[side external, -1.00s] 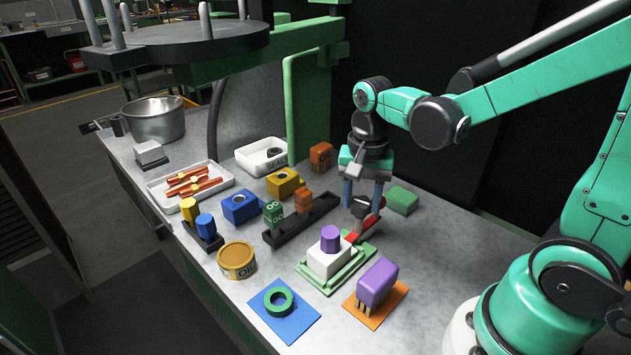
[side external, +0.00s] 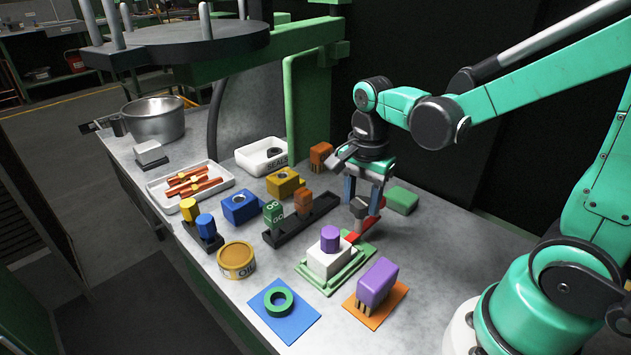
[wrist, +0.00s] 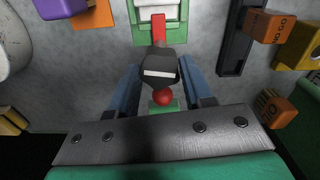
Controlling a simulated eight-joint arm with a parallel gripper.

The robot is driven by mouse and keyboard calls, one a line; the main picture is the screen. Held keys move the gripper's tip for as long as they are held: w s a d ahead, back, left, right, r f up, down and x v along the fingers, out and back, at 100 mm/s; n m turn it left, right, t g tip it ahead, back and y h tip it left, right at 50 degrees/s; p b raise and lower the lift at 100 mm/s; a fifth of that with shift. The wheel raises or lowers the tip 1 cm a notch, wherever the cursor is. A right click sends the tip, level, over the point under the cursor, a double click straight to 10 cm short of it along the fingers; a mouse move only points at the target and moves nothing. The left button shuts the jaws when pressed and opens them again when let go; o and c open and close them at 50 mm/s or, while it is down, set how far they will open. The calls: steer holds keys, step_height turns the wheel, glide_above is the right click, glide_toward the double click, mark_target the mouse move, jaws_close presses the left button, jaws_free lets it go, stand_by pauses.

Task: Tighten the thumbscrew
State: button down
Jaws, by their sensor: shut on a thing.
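The thumbscrew (wrist: 158,68) shows in the wrist view as a dark piece with a pale face, between a red bar (wrist: 158,28) and a red ball end (wrist: 162,97). My gripper (side external: 362,204) points down over it, with its two blue fingers shut on it. The fingers hide part of it in the side view. The red bar runs from it toward a green fixture (side external: 312,277). A white block (side external: 328,262) with a purple top (side external: 330,239) sits in that fixture. Thread contact cannot be seen.
A purple block (side external: 378,280) on an orange mat stands in front of the fixture. A green block (side external: 402,200) lies right of my gripper. A black rack (side external: 290,229) with green and orange blocks is to the left. A blue mat (side external: 285,326) holds a green ring.

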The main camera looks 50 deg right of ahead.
mark_target(360, 206)
steer(key=shift+c, duration=1.8)
jaws_free()
steer(key=shift+r, duration=2.85)
steer(key=n+t, duration=0.1)
steer(key=n, duration=0.1)
steer(key=a+n, duration=0.1)
steer(key=n, duration=0.1)
steer(key=shift+s+t, duration=0.2)
steer(key=shift+t, duration=0.2)
steer(key=a+n+t, duration=0.1)
steer(key=n, duration=0.3)
steer(key=a+n+t, duration=0.1)
steer(key=n+t, duration=0.1)
steer(key=n, duration=0.2)
steer(key=a+n+t, duration=0.1)
steer(key=n+t, duration=0.1)
steer(key=n, duration=0.2)
steer(key=shift+s+n, duration=0.2)
steer(key=shift+n, duration=0.1)
